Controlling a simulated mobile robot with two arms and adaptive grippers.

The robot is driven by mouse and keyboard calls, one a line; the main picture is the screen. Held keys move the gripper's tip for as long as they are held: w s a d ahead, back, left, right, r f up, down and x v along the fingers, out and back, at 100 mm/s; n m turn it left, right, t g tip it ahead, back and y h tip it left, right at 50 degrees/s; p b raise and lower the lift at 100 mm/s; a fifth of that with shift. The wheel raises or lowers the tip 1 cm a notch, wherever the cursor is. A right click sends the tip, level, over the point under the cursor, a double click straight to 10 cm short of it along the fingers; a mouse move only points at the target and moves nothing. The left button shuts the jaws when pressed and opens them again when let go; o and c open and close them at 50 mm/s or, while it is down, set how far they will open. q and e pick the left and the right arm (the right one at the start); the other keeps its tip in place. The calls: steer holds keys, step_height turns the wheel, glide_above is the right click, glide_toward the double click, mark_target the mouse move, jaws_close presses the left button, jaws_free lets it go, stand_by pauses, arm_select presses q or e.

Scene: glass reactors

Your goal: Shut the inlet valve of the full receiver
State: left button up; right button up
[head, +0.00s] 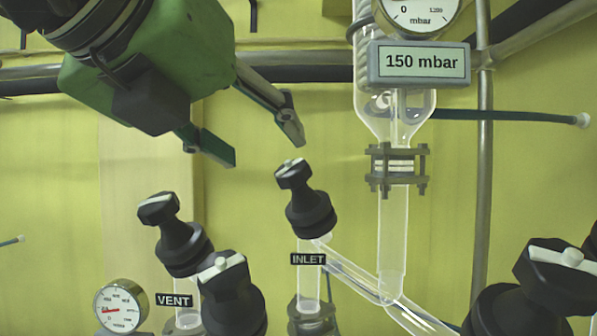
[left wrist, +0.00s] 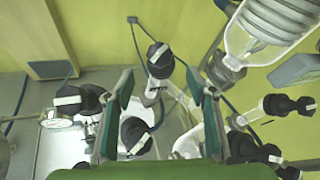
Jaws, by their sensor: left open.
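The inlet valve (head: 305,200) has a black knob with a white bar on top and stands on a glass tube above a black INLET label (head: 308,259). My left gripper (head: 258,146) is open and empty, its two fingers above and to the left of that knob in the picture, apart from it. In the left wrist view the open fingers (left wrist: 160,84) frame a black knob (left wrist: 158,60) that looks like the inlet valve, lying beyond the tips. The receiver's body and its fill level are not visible in the head view. My right gripper is not in view.
The vent valve (head: 178,236) with its VENT label (head: 174,300) stands left of the inlet. Another black knob (head: 232,294) is close in front, and a large one (head: 552,278) is at right. A clamped glass column (head: 394,215) and a 150 mbar display (head: 419,64) stand right.

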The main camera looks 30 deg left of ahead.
mark_target(289, 170)
arm_select(q)
steer(key=p+x, duration=0.1)
steer(key=x, duration=0.4)
steer(key=p+x, duration=0.1)
steer(key=x, duration=0.4)
steer(key=shift+w, duration=0.1)
steer(key=shift+w+a+f, duration=0.1)
steer(key=shift+w+f, duration=0.15)
steer(key=shift+w, duration=0.2)
steer(key=shift+w+f, duration=0.1)
steer(key=shift+w, duration=0.05)
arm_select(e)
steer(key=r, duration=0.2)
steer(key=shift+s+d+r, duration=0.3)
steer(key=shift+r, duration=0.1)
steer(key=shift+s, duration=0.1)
arm_select(q)
steer(key=c, duration=1.1)
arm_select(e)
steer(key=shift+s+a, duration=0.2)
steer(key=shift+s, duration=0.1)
